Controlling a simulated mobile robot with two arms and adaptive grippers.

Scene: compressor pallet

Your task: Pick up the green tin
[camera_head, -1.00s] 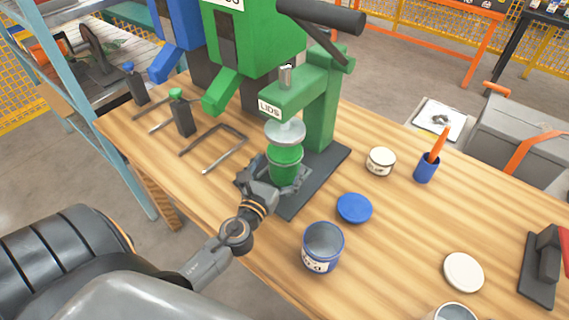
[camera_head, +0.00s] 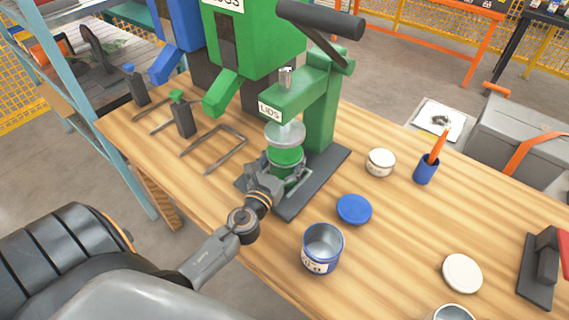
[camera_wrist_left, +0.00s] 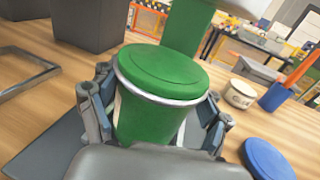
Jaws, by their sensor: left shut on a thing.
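The green tin (camera_head: 286,158) with its green lid stands under the round plate of the green lid press (camera_head: 318,110), on the press's dark base. It also shows in the left wrist view (camera_wrist_left: 150,120), upright, with a pale rim under the lid. My left gripper (camera_head: 280,180) is shut around the tin's sides, with a finger on either side of it (camera_wrist_left: 157,115). The fingers hide part of the tin's lower body in the head view. My right gripper is not in view.
A blue lid (camera_head: 354,209) and an open blue tin (camera_head: 322,248) stand right of the press. A small cream tin (camera_head: 380,162), a blue cup with an orange tool (camera_head: 426,168) and a white lid (camera_head: 462,273) are further right. Bare wood lies between them.

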